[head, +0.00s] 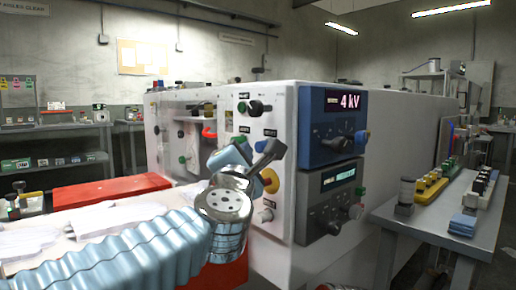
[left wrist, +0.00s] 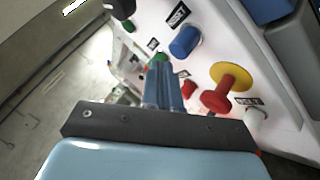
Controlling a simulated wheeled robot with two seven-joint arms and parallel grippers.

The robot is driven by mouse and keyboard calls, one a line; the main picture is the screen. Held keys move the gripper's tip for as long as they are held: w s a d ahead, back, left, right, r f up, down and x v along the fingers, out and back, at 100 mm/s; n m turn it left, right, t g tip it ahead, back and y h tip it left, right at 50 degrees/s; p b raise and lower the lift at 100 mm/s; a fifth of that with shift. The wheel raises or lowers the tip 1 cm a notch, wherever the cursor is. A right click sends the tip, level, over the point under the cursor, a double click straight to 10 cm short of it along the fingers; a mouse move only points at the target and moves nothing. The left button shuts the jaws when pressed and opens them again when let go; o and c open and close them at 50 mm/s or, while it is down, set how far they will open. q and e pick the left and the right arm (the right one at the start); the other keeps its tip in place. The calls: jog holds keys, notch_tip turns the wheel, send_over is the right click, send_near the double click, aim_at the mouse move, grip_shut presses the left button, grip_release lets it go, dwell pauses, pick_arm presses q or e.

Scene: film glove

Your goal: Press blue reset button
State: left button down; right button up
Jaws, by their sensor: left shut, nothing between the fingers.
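The blue button (left wrist: 185,41) sticks out of the white panel in the left wrist view, beside a small black label. My left gripper (left wrist: 160,68) is shut and empty, its fingertips below and left of the blue button in that picture, apart from it as seen. My right gripper is not in view.
A red mushroom button with a yellow collar (left wrist: 233,76) is close right of my fingers; a green button (left wrist: 158,57) is by their tips. Dark knobs (head: 255,107) sit higher on the panel. Blue 4 kV module (head: 335,125) is at right. A side table (head: 400,222) holds small parts.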

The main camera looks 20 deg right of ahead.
pick_arm(q)
jog(key=shift+d, duration=0.1)
jog(key=shift+w+d, duration=0.15)
jog(key=shift+d, duration=0.15)
jog(key=shift+w+d+p, duration=0.15)
jog(key=shift+d+p, duration=0.25)
dwell(0.6)
dwell(0.4)
jog(key=shift+s+a+b, duration=0.3)
jog(key=shift+a+b, duration=0.1)
jog(key=shift+a, duration=0.4)
